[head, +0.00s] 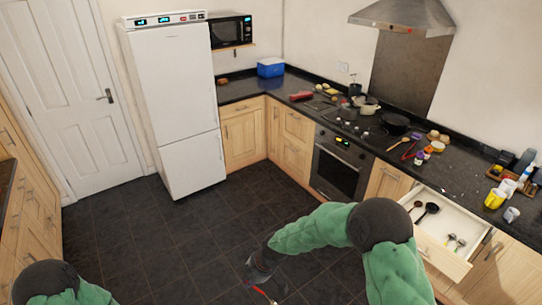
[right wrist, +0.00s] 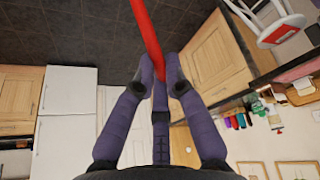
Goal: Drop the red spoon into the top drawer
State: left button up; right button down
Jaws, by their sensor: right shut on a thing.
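The red spoon (right wrist: 147,32) is a red shaft running up out of the right wrist view; the rest of it is cut off there. My right gripper (right wrist: 162,70) is shut on it. In the head view my right gripper (head: 258,272) hangs low over the dark floor, with a bit of the red spoon (head: 262,292) below it. The top drawer (head: 443,258) stands open at the right, well apart from the gripper. It holds a black ladle (head: 427,213) and several smaller utensils. My left arm shows at the lower left, but its gripper is out of frame.
The black worktop (head: 446,187) above the drawer carries jars, a yellow cup (head: 495,198), a mug (head: 511,214) and pans. The oven (head: 340,168) is left of the drawer, and a white fridge (head: 178,110) stands at the back. The floor between is clear.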

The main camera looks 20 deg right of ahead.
aim_at(426, 217)
jog(key=i+l+z, duration=0.15)
jog(key=z, duration=0.25)
jog(key=i+z, duration=0.65)
jog(key=z, duration=0.15)
jog(key=i+z, duration=0.5)
jog(key=i, duration=0.3)
jog(key=i+j+z, duration=0.2)
jog(key=i, duration=0.3)
jog(key=i+z, duration=0.15)
jog(key=i, duration=0.3)
jog(key=i+j+z, duration=0.25)
jog(key=i+z, duration=0.25)
jog(key=i+j+z, duration=0.45)
